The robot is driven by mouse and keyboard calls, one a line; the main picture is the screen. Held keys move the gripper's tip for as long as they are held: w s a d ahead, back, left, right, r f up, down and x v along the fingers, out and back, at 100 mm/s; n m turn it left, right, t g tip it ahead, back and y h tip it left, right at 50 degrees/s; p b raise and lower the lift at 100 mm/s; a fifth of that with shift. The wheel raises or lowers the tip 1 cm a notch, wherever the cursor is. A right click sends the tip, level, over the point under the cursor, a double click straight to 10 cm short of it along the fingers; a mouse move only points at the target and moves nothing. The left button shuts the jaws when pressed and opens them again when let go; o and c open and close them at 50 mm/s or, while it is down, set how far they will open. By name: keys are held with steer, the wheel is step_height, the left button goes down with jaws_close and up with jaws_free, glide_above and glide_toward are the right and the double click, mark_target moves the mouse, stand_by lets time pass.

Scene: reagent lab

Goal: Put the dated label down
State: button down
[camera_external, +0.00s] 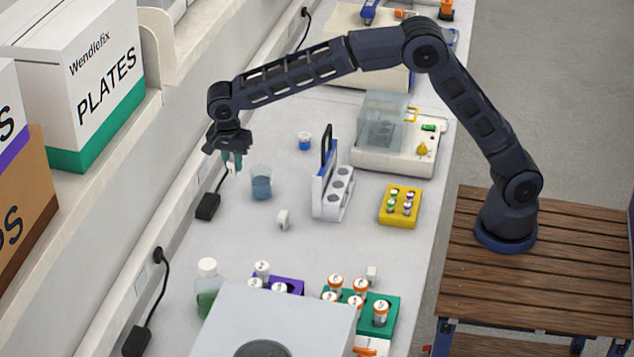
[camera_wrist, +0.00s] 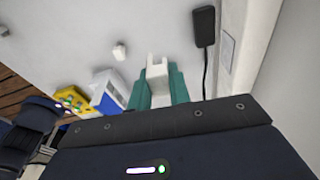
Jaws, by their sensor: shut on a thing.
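My gripper (camera_external: 232,161) is at the far left end of my arm, above the bench near the wall. Its teal fingers, also in the wrist view (camera_wrist: 156,90), are shut on a small white piece (camera_wrist: 157,68), which I take to be the dated label; no date can be read. Its tip (camera_external: 232,170) shows just below the fingers, seemingly clear of the bench top (camera_external: 240,255). A similar small white piece (camera_external: 283,219) stands on the bench nearby and shows in the wrist view (camera_wrist: 120,51).
A beaker of blue liquid (camera_external: 261,187) stands close right of my gripper. A black power adapter (camera_external: 207,207) lies below it by the wall. A blue-white rack (camera_external: 330,200) and yellow vial block (camera_external: 399,219) stand further right.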

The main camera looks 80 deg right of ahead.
steer(key=shift+s+a+r, duration=0.25)
steer(key=shift+s+a, duration=0.05)
steer(key=s+a, duration=0.6)
steer(key=s, duration=0.8)
steer(key=s+a, duration=0.5)
steer(key=s, duration=0.8)
steer(key=shift+n, duration=0.4)
steer(key=f, duration=1.9)
steer(key=shift+s+a+f, duration=0.15)
steer(key=shift+a+f, duration=0.05)
steer(key=shift+f, duration=0.15)
steer(key=shift+f, duration=0.1)
steer(key=c, duration=1.3)
jaws_free()
step_height(320, 180, up, 12)
steer(key=a, duration=0.1)
steer(key=shift+a, duration=0.35)
